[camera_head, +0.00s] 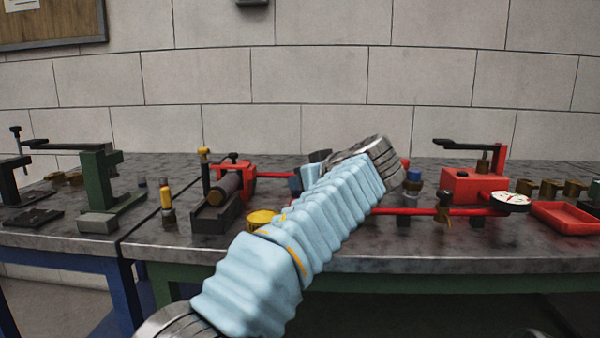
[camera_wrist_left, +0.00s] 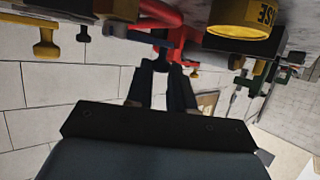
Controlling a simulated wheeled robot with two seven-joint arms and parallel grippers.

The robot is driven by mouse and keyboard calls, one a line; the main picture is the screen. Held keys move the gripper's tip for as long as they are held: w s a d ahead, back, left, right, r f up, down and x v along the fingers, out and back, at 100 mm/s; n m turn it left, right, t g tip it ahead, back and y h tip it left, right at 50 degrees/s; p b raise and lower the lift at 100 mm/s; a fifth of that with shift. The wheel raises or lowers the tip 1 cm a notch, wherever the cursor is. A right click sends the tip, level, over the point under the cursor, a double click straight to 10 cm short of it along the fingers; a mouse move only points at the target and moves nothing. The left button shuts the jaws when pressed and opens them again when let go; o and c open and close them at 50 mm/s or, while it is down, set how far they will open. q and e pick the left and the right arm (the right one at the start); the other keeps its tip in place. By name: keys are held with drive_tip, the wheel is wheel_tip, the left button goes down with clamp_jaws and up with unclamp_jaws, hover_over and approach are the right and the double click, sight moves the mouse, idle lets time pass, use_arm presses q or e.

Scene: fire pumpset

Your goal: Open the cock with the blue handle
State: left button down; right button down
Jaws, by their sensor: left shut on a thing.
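My left arm in its light blue sleeve crosses the head view and hides most of my left gripper and the cock behind it. A small blue part, the cock's handle (camera_head: 309,176), shows just left of the sleeve. In the left wrist view my left gripper (camera_wrist_left: 161,70) has its two dark fingers closed around a small dark bluish piece at the handle's place, just below a red pipe (camera_wrist_left: 160,13). The cock's body and the handle's exact angle are largely hidden. My right gripper is not in view.
A yellow lidded part (camera_head: 262,218) stands near the bench front, close to my arm; it also shows in the wrist view (camera_wrist_left: 240,22). A red unit with a gauge (camera_head: 510,201) and a red tray (camera_head: 565,218) stand right.

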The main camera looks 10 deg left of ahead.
use_arm(q)
drive_tip(key=shift+s+d+n+g+y+p, duration=0.15)
drive_tip(key=shift+s+n+g+y+p, duration=0.2)
drive_tip(key=shift+n+g+y+p, duration=0.45)
drive_tip(key=shift+f+n, duration=0.15)
drive_tip(key=shift+n, duration=0.15)
drive_tip(key=c, duration=1)
unclamp_jaws()
